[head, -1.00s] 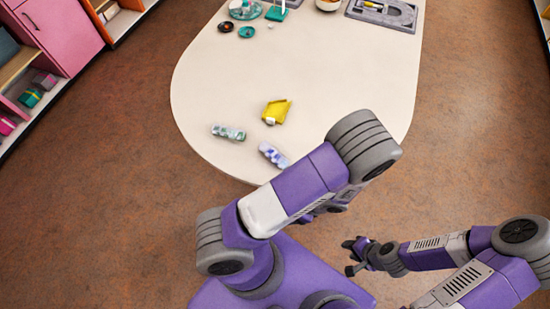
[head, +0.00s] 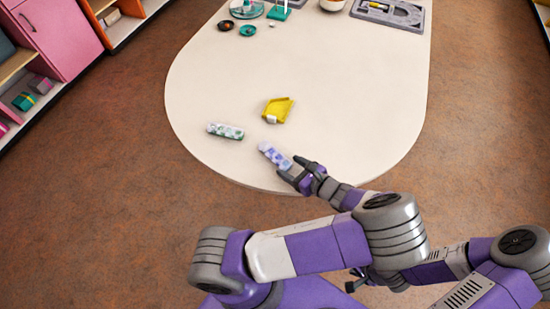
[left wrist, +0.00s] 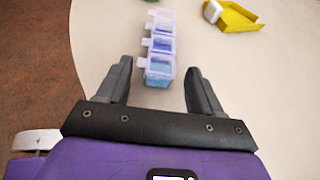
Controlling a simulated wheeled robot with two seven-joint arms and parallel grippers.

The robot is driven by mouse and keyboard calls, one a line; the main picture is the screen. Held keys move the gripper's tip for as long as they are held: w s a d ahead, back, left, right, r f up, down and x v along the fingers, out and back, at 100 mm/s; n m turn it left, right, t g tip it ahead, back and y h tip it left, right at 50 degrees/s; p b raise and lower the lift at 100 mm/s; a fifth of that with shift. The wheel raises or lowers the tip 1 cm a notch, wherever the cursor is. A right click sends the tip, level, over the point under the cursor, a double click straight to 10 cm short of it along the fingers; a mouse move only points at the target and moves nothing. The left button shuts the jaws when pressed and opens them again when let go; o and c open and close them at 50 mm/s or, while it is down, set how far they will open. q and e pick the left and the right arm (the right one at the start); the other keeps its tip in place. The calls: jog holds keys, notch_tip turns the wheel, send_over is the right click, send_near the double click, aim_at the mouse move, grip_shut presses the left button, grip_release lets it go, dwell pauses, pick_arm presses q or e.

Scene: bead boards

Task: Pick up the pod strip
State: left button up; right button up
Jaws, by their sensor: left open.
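A pod strip (head: 274,155) of clear lidded cells with blue and purple contents lies near the table's front edge. In the left wrist view the same pod strip (left wrist: 160,45) points away from me, its near end between my fingertips. My left gripper (head: 290,169) is open at the strip's near end, and its fingers (left wrist: 159,75) stand apart on either side, with gaps to the strip. My right gripper (head: 355,282) is low, mostly hidden behind my left arm; its jaws cannot be made out.
A similar strip with green contents (head: 226,131) lies to the left. A yellow scoop-like tray (head: 278,110) lies just beyond. Teal items (head: 246,9), a bowl (head: 333,5) and a grey tray (head: 388,12) stand at the far end. The middle of the table (head: 340,80) is clear.

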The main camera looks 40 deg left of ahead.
pick_arm(q)
jog(key=x, duration=0.2)
jog(key=shift+a+f+b, duration=0.2)
jog(key=shift+a+b, duration=0.1)
jog(key=c, duration=0.9)
notch_tip(320, 180, up, 10)
jog(key=p, duration=0.5)
jog(key=shift+r, duration=0.2)
notch_tip(320, 180, up, 8)
jog(key=p, duration=0.7)
jog(key=shift+p, duration=0.4)
jog(key=shift+f, duration=0.15)
